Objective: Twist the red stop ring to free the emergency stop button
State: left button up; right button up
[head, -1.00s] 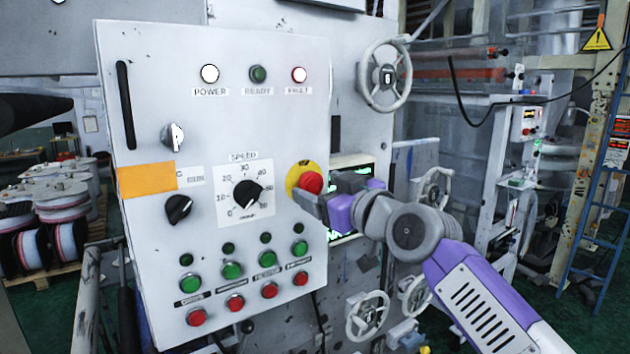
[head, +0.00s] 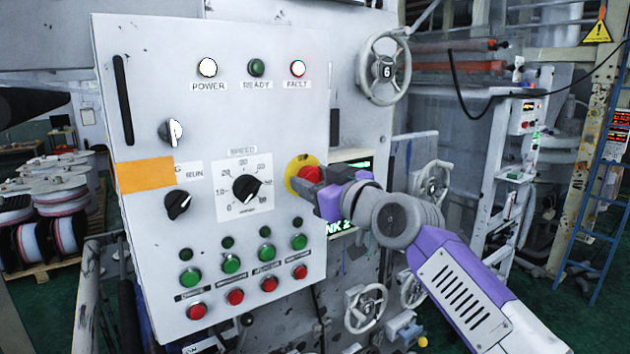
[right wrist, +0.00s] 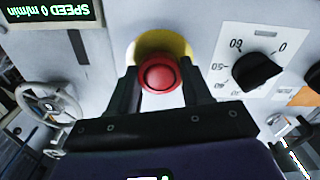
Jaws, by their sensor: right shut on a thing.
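The red emergency stop button (head: 311,174) with its red stop ring stands on a yellow round plate (head: 292,176) at the right side of the grey control panel (head: 140,60). My right gripper (head: 312,186) is at the button, its fingers partly covering it in the head view. In the right wrist view the red button (right wrist: 160,75) sits between the two dark fingers of my right gripper (right wrist: 161,88), with the yellow plate (right wrist: 150,42) behind. The fingers are shut on the red ring, one on each side. My left gripper is not in view.
The speed dial (head: 246,188) is left of the button. Green buttons (head: 265,254) and red buttons (head: 268,284) line the panel below. A handwheel (head: 386,70) is at the upper right, with a lit display (head: 357,166) behind my gripper.

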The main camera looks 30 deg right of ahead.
jog(key=m, duration=0.4)
jog(key=shift+m+p, duration=0.85)
jog(key=shift+m, duration=1.75)
jog(key=o, duration=1.1)
jog(key=shift+c, duration=0.2)
jog(key=shift+s, duration=0.1)
jog(key=s+b, duration=0.1)
jog(key=s, duration=0.6)
jog(key=shift+s+d+b, duration=0.25)
jog(key=shift+d+b, duration=0.05)
jog(key=shift+b, duration=0.1)
